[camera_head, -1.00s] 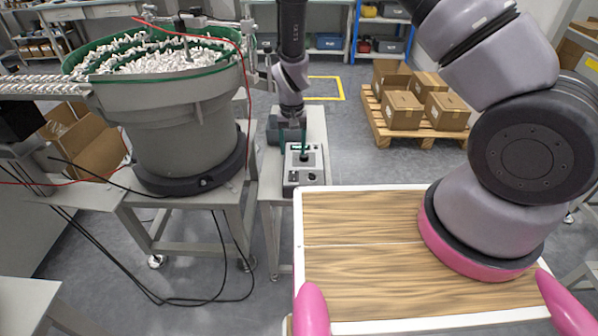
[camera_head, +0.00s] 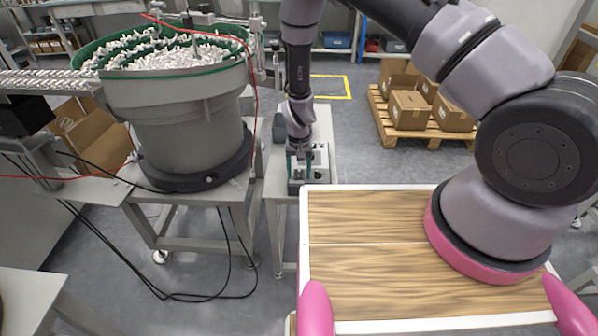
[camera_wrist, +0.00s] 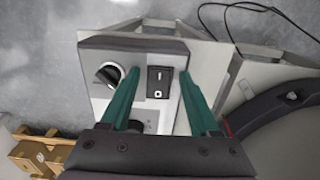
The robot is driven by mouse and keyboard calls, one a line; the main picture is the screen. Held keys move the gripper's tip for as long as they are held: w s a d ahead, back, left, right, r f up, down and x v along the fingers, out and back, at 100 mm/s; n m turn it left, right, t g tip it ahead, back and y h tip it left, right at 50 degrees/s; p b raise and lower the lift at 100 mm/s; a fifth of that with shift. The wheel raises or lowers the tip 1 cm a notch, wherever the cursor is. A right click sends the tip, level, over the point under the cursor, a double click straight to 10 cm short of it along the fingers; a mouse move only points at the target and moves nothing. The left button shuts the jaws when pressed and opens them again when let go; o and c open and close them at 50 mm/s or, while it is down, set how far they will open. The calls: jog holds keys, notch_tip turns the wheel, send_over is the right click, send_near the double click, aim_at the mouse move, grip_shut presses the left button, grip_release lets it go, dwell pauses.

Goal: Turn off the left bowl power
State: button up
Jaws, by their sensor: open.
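The control box (camera_head: 294,187) stands on a narrow stand to the right of the vibratory bowl (camera_head: 188,100), largely covered by my arm in the head view. In the wrist view its light panel (camera_wrist: 178,115) carries a black rocker switch (camera_wrist: 159,82) marked I and O, and a round selector knob (camera_wrist: 108,75) to its left. A second dark knob (camera_wrist: 150,127) is partly hidden by my gripper. My gripper (camera_wrist: 158,77) is open and empty, with its teal fingers above the panel, one on each side of the rocker. Contact cannot be told. In the head view my gripper (camera_head: 307,157) is over the box.
Cardboard boxes (camera_head: 409,108) sit on a pallet (camera_head: 384,128) behind.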

jog(key=shift+c, duration=0.3)
grip_shut()
jog(key=shift+w, duration=0.1)
jog(key=shift+w+r+g, duration=0.1)
jog(key=shift+w+g, duration=0.05)
jog(key=shift+g, duration=0.6)
jog(key=shift+w+r+g, duration=0.1)
jog(key=shift+g, duration=0.65)
jog(key=shift+o, duration=0.3)
grip_release()
